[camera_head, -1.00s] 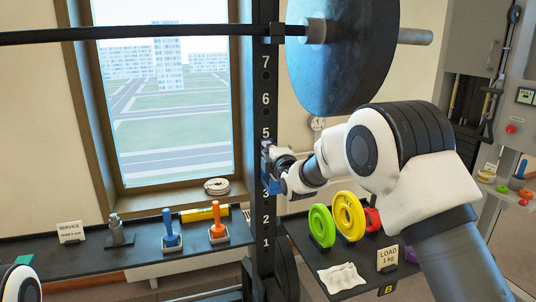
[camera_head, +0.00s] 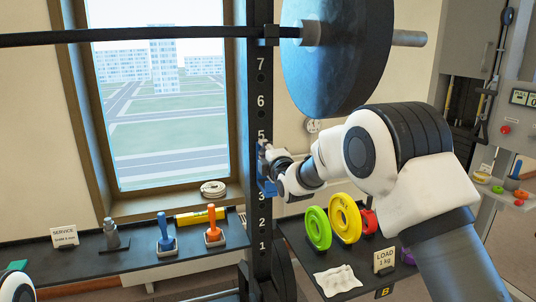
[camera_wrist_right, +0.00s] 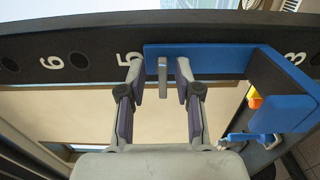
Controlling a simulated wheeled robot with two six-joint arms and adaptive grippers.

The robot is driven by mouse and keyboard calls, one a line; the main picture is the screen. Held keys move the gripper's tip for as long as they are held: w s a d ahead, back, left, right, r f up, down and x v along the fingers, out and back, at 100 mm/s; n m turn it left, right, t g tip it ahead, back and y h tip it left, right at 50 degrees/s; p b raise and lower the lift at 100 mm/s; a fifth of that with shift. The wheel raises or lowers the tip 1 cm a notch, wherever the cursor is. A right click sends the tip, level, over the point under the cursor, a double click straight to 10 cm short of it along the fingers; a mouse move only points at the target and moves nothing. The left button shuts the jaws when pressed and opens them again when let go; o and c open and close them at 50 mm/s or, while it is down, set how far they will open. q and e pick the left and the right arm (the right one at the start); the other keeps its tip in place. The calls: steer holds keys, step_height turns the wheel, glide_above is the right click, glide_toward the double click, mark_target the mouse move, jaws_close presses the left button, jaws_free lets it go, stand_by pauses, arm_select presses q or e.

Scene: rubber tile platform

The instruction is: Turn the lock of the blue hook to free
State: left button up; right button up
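The blue hook (camera_head: 268,186) is on the black numbered upright, beside the stretch between 5 and 3, partly hidden by my right gripper. In the right wrist view the blue hook (camera_wrist_right: 210,58) shows as a long plate along the upright with an arm jutting out. A small grey lock lever (camera_wrist_right: 162,76) stands out from its plate near the 5. My right gripper (camera_wrist_right: 161,78) is open, with one finger on each side of the lever and a visible gap on both sides. My left gripper is not in view; only a white part of mine shows at lower left.
A barbell with a large black plate (camera_head: 335,60) rests above my right arm. Green (camera_head: 317,228) and yellow (camera_head: 345,218) discs stand on the right shelf. Blue (camera_head: 164,235) and orange (camera_head: 213,225) handled tools stand on the left shelf.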

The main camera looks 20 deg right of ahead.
steer(key=s, duration=1.1)
steer(key=shift+s+d, duration=0.25)
steer(key=shift+s, duration=0.15)
steer(key=s+f+m+g, duration=0.3)
steer(key=f, duration=0.8)
steer(key=s+f+m+g, duration=0.2)
steer(key=s+f+m, duration=0.1)
steer(key=f, duration=0.8)
steer(key=s+f+m+g, duration=0.2)
steer(key=s+f, duration=0.5)
steer(key=s+f+m+g, duration=0.3)
steer(key=s+f, duration=0.4)
steer(key=s+d+f+m+g, duration=0.1)
steer(key=s+f+m+g, duration=0.1)
steer(key=s+f, duration=0.5)
steer(key=shift+s+d+f+m+g+h, duration=0.1)
steer(key=shift+s+f+m+g+h, duration=0.25)
steer(key=shift+g, duration=0.25)
steer(key=s+f+m+g, duration=0.2)
steer(key=s, duration=0.6)
steer(key=s+f+m+g, duration=0.2)
steer(key=s+f+m, duration=0.1)
steer(key=s, duration=0.5)
steer(key=shift+s+f+g, duration=0.2)
steer(key=shift+g, duration=0.2)
